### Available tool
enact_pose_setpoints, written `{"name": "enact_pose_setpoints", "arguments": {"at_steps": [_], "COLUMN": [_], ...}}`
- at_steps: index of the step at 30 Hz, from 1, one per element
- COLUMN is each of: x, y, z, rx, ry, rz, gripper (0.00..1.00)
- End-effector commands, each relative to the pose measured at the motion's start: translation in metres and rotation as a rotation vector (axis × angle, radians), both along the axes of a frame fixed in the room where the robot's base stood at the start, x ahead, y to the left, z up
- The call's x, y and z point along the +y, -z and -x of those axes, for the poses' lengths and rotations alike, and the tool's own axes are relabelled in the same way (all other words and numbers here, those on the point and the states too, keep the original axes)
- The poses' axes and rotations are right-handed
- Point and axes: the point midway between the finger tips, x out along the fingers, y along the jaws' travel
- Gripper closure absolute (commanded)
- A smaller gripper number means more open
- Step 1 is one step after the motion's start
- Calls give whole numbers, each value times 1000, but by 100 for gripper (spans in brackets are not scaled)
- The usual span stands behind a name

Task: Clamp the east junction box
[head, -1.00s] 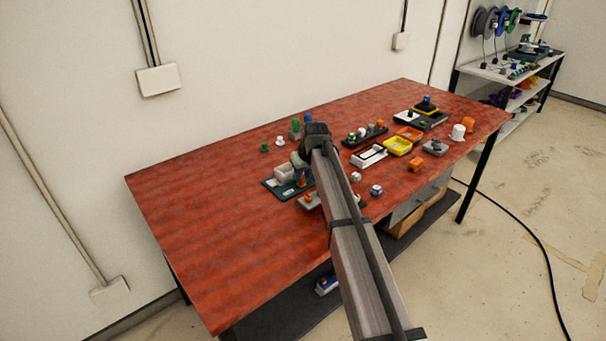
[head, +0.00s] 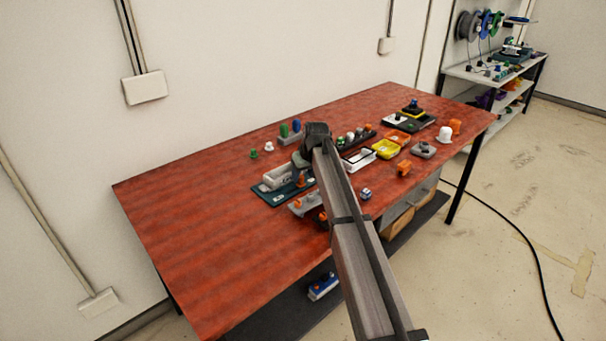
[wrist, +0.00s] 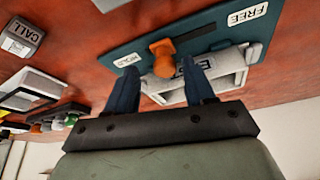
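A teal base plate (wrist: 140,42) carries a pale grey box (wrist: 235,62) and an orange knob (wrist: 162,57). The box's label is partly hidden; an "E" shows. The plate has a FREE label at one end and another label, hard to read, near the knob. My gripper (wrist: 161,76) is open, its two blue fingers apart, with the knob showing between them and no clear contact. In the head view, the plate (head: 262,193) and box (head: 275,178) lie left of my gripper (head: 303,166), whose fingertips are largely hidden.
A grey block with green and blue cylinders (head: 290,133) stands behind. A grey piece with orange parts (head: 303,206) lies at the front edge. Yellow (head: 387,149) and white trays (head: 358,160) lie right of my arm. The table's left side (head: 190,215) is clear.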

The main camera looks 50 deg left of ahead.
Motion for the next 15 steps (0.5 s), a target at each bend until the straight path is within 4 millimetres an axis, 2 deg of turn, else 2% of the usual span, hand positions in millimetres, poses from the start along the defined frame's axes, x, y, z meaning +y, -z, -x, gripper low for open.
{"name": "enact_pose_setpoints", "arguments": {"at_steps": [8,15], "x": [-2,-14], "y": [-4,-34], "z": [2,5], "rx": [2,2], "ry": [-1,-1], "rz": [0,-1], "gripper": [47,47]}}
